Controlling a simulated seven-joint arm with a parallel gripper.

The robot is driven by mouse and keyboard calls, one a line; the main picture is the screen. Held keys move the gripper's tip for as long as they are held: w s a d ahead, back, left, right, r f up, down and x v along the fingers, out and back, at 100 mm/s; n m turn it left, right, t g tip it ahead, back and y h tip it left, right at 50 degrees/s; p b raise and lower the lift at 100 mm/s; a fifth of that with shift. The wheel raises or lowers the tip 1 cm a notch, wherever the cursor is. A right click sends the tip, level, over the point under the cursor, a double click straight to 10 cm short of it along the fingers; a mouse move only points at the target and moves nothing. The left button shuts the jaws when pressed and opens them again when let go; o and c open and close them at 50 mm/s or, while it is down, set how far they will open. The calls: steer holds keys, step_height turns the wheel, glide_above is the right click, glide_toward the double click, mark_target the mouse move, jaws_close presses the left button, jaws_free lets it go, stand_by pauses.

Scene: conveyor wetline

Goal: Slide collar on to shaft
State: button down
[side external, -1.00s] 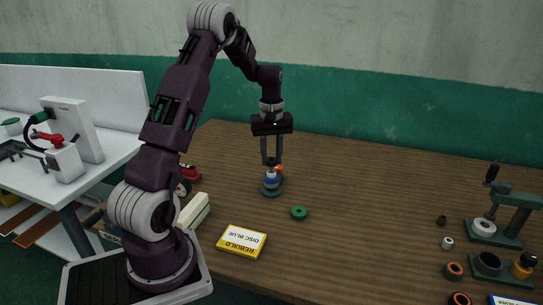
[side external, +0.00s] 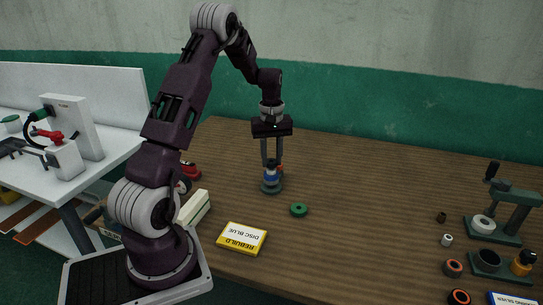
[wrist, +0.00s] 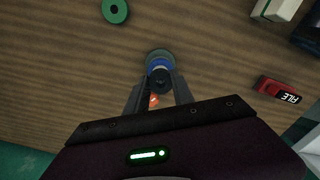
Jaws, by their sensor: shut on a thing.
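My gripper (side external: 271,165) points straight down over a small stand (side external: 271,188) with a round grey-green base. Its fingers are shut on a dark ring, which I take for the collar (wrist: 161,81). Below the collar, a blue disc (wrist: 159,65) and a pale layer are stacked on the stand. The collar is roughly in line with the stack in the wrist view. The shaft is hidden by the collar and fingers, so I cannot tell how far the collar is around it. A small orange-red thing (wrist: 153,99) shows between the fingers.
A green ring (side external: 299,210) lies on the table right of the stand. A yellow box (side external: 241,239) marked REBUILD DISC BLUE lies nearer. A green press (side external: 496,228) and several small rings are at far right. A red FILE box (wrist: 279,90) lies nearby. The table's middle is clear.

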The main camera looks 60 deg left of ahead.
steer(key=shift+f, duration=0.45)
steer(key=c, duration=1)
jaws_free()
steer(key=shift+f, duration=0.1)
step_height(320, 180, up, 7)
steer(key=shift+r, duration=0.1)
steer(key=s+d+r+m+t, duration=0.1)
steer(key=s+d+r+m, duration=0.2)
steer(key=d+r, duration=0.35)
steer(key=s+d+r+m+t, duration=0.1)
steer(key=s+d+r+m, duration=0.15)
steer(key=d, duration=0.65)
steer(key=s+d+r+m+t, duration=0.1)
steer(key=s+d+r+m, duration=0.2)
steer(key=d+r, duration=0.3)
steer(key=s+d+f+m+t, duration=0.1)
steer(key=s+d+m, duration=0.1)
steer(key=s+d, duration=0.1)
steer(key=s+d+m, duration=0.2)
steer(key=s+d, duration=0.1)
steer(key=s, duration=0.2)
steer(key=s+d+f+m+t, duration=0.1)
steer(key=s+d+m, duration=0.1)
steer(key=s+d, duration=0.1)
steer(key=shift+s+f+m+t, duration=0.25)
steer(key=shift+s+f+t, duration=0.05)
steer(key=shift+s, duration=0.1)
